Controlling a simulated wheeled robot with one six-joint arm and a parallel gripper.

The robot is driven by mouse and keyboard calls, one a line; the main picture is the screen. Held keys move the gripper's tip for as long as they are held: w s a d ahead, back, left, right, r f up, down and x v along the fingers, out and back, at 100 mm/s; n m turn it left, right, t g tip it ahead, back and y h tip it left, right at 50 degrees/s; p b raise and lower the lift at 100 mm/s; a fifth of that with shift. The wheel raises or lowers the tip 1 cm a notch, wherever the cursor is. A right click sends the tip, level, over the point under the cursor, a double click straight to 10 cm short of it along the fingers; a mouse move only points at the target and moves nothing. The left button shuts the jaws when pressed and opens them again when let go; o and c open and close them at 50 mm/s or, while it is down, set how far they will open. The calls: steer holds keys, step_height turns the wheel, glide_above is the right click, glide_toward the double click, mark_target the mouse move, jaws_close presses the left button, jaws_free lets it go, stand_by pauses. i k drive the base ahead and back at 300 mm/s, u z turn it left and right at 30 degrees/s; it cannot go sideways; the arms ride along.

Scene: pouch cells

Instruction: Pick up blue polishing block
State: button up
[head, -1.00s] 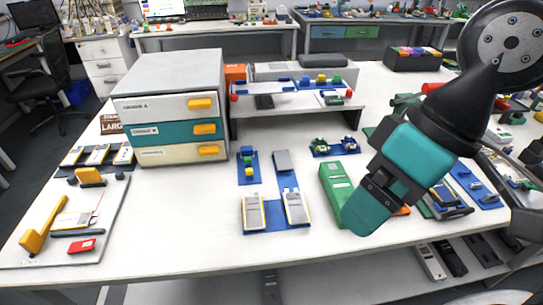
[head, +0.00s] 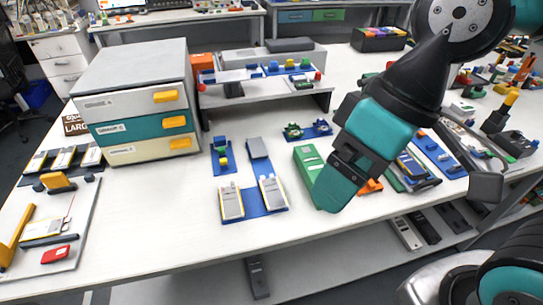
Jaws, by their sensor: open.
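A small blue block (head: 219,142) stands at the far end of a narrow blue mat, in line with small yellow and green blocks. Another blue block (head: 273,66) sits on the raised shelf beside a yellow and a green one. I cannot tell for sure which is the polishing block. My gripper (head: 330,193) has teal fingers and points down over the front of the table, to the right of both blocks. It is open, though the gap between its fingers is hard to see. It partly hides a green box (head: 305,158).
A drawer cabinet (head: 140,110) with orange handles stands at the left. Two pouch cells (head: 231,203) lie on a blue mat in front. A tray (head: 85,215) with a red block (head: 55,254) lies at the left edge. The front middle of the white table (head: 150,220) is clear.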

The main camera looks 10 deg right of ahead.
mark_target(219, 141)
steer(key=z, duration=0.05)
steer(key=k, duration=0.5)
steer(key=u, duration=0.95)
steer(key=i, duration=1.25)
steer(key=z, duration=0.45)
